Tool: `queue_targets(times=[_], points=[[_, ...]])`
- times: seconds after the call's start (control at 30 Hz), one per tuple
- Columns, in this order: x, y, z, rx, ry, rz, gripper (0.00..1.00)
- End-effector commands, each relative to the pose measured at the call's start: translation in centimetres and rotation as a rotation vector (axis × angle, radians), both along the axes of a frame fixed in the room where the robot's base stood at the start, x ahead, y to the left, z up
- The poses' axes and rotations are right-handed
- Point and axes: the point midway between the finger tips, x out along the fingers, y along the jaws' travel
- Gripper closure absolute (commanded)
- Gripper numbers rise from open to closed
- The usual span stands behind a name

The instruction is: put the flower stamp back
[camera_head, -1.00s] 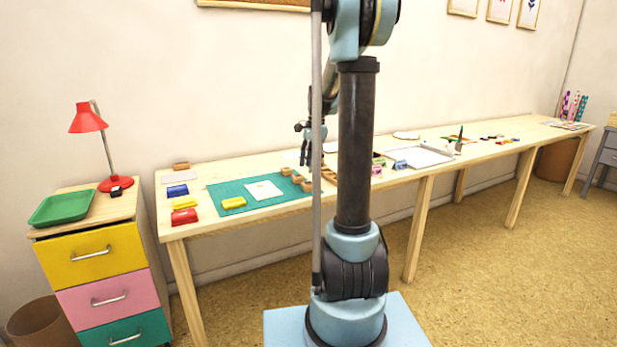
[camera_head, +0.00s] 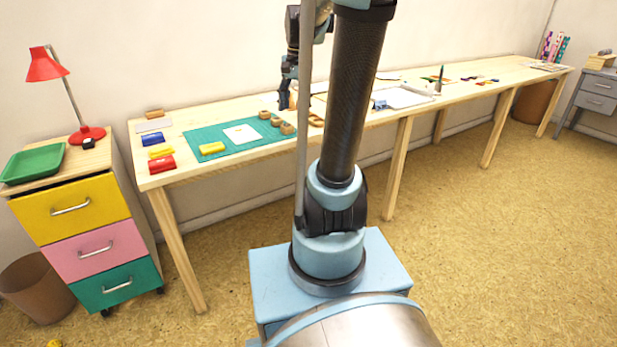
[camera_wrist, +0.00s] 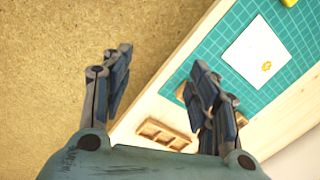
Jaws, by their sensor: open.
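Several small wooden stamps (camera_head: 276,121) stand at the right end of the green mat in the head view; I cannot tell which one is the flower stamp. A wooden holder with compartments (camera_wrist: 165,133) lies near the table edge in the wrist view, and its edge shows in the head view (camera_head: 316,120). White paper (camera_wrist: 256,55) on the mat bears a small yellow mark (camera_wrist: 267,66). My gripper (camera_wrist: 160,70) is open and empty, its fingers wide apart over the floor and table edge in the wrist view. One finger partly hides a wooden stamp (camera_wrist: 181,92).
A drawer cabinet (camera_head: 76,215) with a red lamp (camera_head: 46,66) stands left. My arm column hides part of the table.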

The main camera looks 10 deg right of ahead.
Motion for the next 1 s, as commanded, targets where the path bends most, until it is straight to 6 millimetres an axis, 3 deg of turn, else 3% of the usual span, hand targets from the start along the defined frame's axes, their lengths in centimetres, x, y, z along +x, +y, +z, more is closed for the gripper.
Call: queue_targets(times=[0.03, 0.2, 0.6, 0.8, 1.0], points=[[-1.7, 0.2, -0.4, -0.007, -0.012, 0.044, 0.46], [-6.5, 0.4, -2.1, -0.033, -0.054, 0.201, 0.46], [-16.4, 0.6, -8.4, -0.112, -0.141, 0.571, 0.46], [-20.0, 0.4, -12.1, -0.153, -0.174, 0.736, 0.46], [-21.6, 0.3, -14.2, -0.178, -0.189, 0.827, 0.46]])
